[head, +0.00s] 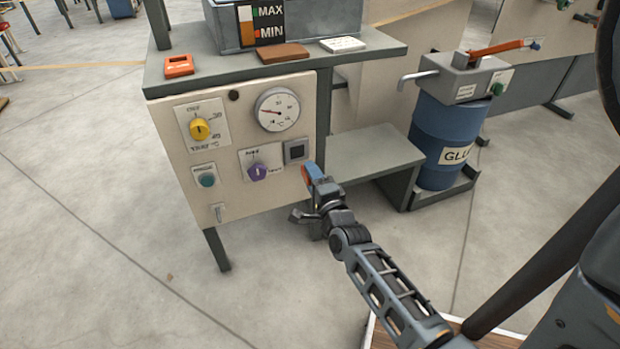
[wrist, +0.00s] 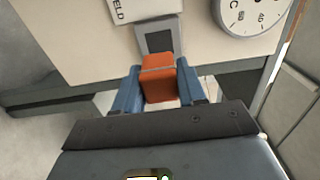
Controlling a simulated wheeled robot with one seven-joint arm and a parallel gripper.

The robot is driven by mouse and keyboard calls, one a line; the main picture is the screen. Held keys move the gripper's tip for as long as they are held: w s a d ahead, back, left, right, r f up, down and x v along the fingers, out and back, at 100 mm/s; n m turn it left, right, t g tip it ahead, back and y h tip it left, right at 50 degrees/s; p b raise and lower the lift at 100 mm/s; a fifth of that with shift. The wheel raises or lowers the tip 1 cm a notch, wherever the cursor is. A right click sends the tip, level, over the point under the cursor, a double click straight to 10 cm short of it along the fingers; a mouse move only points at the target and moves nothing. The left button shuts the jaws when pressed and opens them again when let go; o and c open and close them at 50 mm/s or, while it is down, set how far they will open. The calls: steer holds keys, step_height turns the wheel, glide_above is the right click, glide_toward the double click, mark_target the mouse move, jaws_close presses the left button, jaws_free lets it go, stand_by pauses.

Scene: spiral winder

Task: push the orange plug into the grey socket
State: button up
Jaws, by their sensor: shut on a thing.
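The orange plug (wrist: 158,84) is a block held between the two blue fingers of my gripper (wrist: 155,90) in the wrist view. In the head view a sliver of the plug (head: 306,175) shows beside the blue fingertips of my gripper (head: 313,173). The grey socket (head: 295,150) is a square frame with a dark opening on the right side of the pale panel. In the head view the plug is below and slightly right of it, seemingly apart. In the wrist view the socket (wrist: 158,38) lies straight beyond the plug; the exact gap is hard to tell.
The panel (head: 240,190) also carries a purple knob (head: 258,172), a gauge (head: 278,109), a yellow knob (head: 200,129) and a teal button (head: 207,180). A grey shelf (head: 375,150) and a blue glue drum (head: 450,140) stand to the right. Open floor lies in front.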

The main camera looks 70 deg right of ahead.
mark_target(297, 152)
steer(key=shift+b+x, duration=0.8)
steer(key=shift+x, duration=2.1)
steer(key=shift+w+d, duration=0.4)
steer(key=shift+d, duration=0.05)
stand_by(0.8)
steer(key=o, duration=1.1)
steer(key=shift+p+v, duration=0.95)
steer(key=shift+v, duration=3)
